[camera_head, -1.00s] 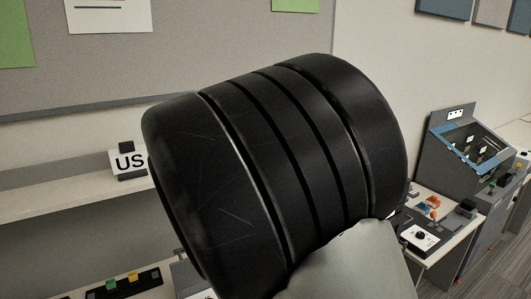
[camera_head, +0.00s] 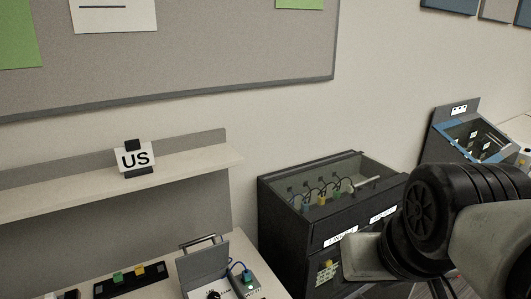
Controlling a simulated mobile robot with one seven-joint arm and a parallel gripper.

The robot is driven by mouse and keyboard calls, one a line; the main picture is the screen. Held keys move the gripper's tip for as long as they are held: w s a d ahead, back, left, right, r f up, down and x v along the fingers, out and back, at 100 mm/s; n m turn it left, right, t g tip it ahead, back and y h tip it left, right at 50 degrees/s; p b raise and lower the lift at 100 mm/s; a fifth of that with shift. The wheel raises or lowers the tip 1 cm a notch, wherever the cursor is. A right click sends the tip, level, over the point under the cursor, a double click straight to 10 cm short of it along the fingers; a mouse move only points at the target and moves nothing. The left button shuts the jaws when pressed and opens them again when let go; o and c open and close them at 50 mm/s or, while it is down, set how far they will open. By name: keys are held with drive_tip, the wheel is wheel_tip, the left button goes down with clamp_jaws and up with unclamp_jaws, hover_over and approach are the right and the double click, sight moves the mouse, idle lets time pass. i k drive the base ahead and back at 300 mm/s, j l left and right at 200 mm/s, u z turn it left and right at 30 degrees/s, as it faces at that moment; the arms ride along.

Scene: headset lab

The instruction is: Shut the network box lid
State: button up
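A small grey box (camera_head: 252,282) stands on the bench at the bottom, with a raised grey lid (camera_head: 205,262) that has a bar handle on top. A blue cable and a green plug show beside the lid. A larger dark box (camera_head: 291,225) stands to its right, its top open, with several cables and coloured plugs inside. No readable label tells me which one is the network box. My arm is at the right, in front of the dark box's right part. My gripper's fingers are not visible.
A shelf with a "US" sign (camera_head: 136,158) runs along the left wall. A black strip with coloured blocks (camera_head: 130,280) lies on the bench at lower left. A blue-edged grey station (camera_head: 458,132) stands at far right, partly behind my arm.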

sight(190, 267)
drive_tip(key=i+j+u, duration=0.1)
drive_tip(key=u, duration=0.25)
drive_tip(key=i+j+u, duration=0.1)
drive_tip(key=u, duration=0.25)
drive_tip(key=i+j+u, duration=0.1)
drive_tip(key=u, duration=0.25)
